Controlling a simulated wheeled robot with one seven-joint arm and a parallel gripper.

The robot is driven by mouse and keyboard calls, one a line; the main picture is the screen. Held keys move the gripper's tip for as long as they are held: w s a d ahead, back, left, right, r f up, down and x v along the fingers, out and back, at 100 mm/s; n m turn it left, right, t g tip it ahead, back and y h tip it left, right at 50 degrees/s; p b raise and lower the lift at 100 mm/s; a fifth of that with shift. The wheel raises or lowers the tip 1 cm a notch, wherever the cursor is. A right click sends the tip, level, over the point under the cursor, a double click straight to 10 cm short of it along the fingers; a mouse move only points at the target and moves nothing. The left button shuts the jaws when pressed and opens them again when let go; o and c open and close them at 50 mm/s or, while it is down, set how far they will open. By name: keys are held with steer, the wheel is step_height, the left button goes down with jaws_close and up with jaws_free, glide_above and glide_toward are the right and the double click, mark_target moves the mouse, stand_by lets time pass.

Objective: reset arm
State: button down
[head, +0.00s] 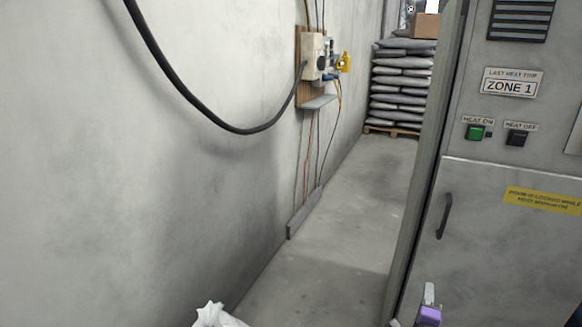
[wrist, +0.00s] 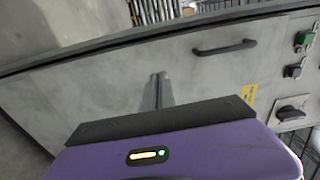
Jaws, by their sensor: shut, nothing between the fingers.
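My gripper (wrist: 157,78) shows in the wrist view, its grey fingers pressed together in front of the purple wrist body, with nothing between them. In the head view a small part of my gripper (head: 429,292) shows at the bottom edge, in front of the grey cabinet (head: 480,240). The cabinet also fills much of the wrist view (wrist: 100,85), behind the fingers. I cannot tell the exact gap between fingers and cabinet; no contact is visible.
The cabinet has a dark handle (head: 444,216), a green button (head: 475,132) and a black button (head: 516,138). A wall box (head: 313,56) with a drooping black cable (head: 190,95) is on the left wall. Stacked bags (head: 402,85) stand behind. The floor aisle (head: 340,220) is clear.

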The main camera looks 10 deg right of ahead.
steer(key=s+a+r+n+t+y, duration=0.1)
steer(key=s+a+r+n+t, duration=0.25)
steer(key=r+n, duration=0.45)
steer(key=s+a+r+n+g+y+p, duration=0.1)
steer(key=s+a+n, duration=0.4)
steer(key=s, duration=0.9)
steer(key=s+a+r+n+g+y+p, duration=0.1)
steer(key=s+a+r+n+y, duration=0.3)
steer(key=s+a, duration=0.6)
steer(key=s+a+r+n+g+y+p, duration=0.1)
steer(key=s+a+n+y, duration=0.3)
steer(key=s, duration=1.5)
steer(key=a+r+n+p, duration=0.1)
steer(key=a+n, duration=0.3)
steer(key=shift+r+y+p, duration=0.3)
steer(key=shift+p, duration=0.1)
steer(key=c, duration=2.1)
jaws_free()
steer(key=shift+s, duration=0.1)
